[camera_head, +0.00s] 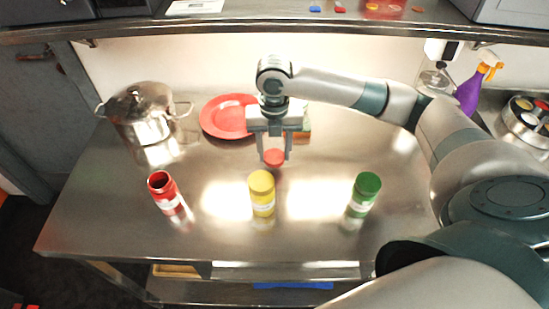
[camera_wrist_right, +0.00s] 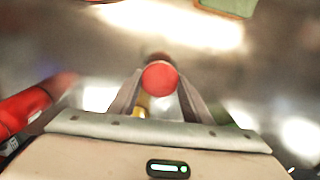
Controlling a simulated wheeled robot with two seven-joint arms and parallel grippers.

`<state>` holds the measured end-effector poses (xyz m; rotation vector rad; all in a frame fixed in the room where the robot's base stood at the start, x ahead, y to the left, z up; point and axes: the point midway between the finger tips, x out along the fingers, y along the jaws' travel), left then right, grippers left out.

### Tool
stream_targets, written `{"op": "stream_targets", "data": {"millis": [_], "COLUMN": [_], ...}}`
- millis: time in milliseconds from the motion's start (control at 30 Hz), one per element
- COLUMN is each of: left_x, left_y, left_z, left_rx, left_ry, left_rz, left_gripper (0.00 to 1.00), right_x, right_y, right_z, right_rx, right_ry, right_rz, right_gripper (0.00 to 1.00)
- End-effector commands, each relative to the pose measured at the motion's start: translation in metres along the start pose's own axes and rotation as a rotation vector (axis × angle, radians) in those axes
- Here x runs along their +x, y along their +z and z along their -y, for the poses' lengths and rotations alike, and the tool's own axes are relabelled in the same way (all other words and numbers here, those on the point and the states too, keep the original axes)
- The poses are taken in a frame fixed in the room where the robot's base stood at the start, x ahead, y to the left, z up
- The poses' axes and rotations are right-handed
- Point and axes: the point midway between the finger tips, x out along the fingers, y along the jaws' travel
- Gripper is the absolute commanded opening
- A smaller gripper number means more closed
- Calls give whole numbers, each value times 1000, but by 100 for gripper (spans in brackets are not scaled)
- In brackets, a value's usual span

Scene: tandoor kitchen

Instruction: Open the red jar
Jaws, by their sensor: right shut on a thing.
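The red jar (camera_head: 165,192) stands upright at the left of the steel table, with its dark open mouth showing and no lid on it. My right gripper (camera_head: 273,157) is shut on a round red lid (camera_head: 274,157), held above the table behind the yellow jar and away from the red jar. In the right wrist view the red lid (camera_wrist_right: 160,77) sits between the two fingertips (camera_wrist_right: 158,88). My left gripper is in neither view.
A yellow jar (camera_head: 262,193) and a green jar (camera_head: 364,194) stand in line to the right of the red jar. A red plate (camera_head: 226,114) and a steel pot (camera_head: 142,112) are at the back left. A purple spray bottle (camera_head: 468,92) is at the right. The front table is clear.

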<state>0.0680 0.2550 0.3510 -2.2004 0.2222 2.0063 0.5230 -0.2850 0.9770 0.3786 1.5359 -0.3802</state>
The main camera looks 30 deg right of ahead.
Motion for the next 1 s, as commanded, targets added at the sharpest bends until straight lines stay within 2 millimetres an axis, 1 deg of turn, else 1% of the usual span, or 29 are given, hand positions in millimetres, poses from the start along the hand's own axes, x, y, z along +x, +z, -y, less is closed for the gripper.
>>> {"op": "stream_targets", "data": {"millis": [233, 333, 433, 600, 700, 1000], "left_x": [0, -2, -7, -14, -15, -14], "left_y": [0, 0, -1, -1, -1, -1], "left_z": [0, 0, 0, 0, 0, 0], "left_rx": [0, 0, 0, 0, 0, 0], "left_ry": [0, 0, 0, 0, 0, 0], "left_rz": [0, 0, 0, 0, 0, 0], "left_gripper": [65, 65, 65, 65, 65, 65], "right_x": [0, 3, 12, 33, 39, 41], "right_y": [0, 0, -1, -1, -1, 0], "right_z": [0, 0, 1, 1, 1, 1], "right_rx": [0, 1, 1, 0, 0, 0], "right_ry": [0, -1, -2, -1, -1, 0], "right_rz": [0, -1, -2, -2, 0, 1], "right_gripper": [17, 17, 17, 17, 17, 17]}}
